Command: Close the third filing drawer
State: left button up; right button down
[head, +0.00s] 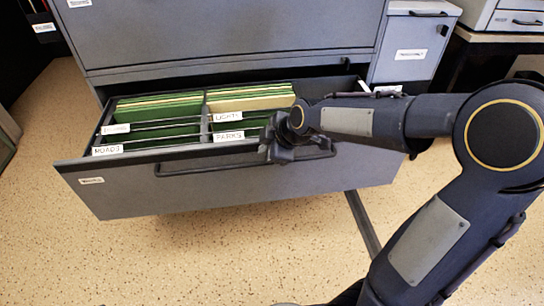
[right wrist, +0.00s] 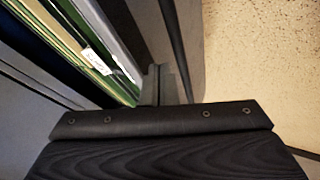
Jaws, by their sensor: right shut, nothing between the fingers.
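The open filing drawer (head: 240,190) sticks out from the grey cabinet (head: 220,30), low down. It holds green and cream folders (head: 160,107) with white tabs, some reading LIGHTS and PARKS. A dark bar handle (head: 190,168) runs along its front panel. My right gripper (head: 282,150) is shut and empty at the top edge of the drawer front, right of its middle, beside the handle. I cannot tell whether it touches the front. In the right wrist view the shut fingers (right wrist: 165,85) are beside the drawer front, with folders to the left. My left gripper is not in view.
A narrower grey cabinet (head: 405,50) with a labelled drawer stands to the right. A table with a pale machine (head: 510,15) is at the far right. The speckled floor (head: 200,255) in front of the drawer is clear. A dark unit stands at the upper left.

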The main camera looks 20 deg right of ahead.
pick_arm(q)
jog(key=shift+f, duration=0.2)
pick_arm(e)
jog(key=shift+w+d, duration=0.25)
jog(key=shift+w, duration=0.45)
jog(key=shift+w, duration=0.1)
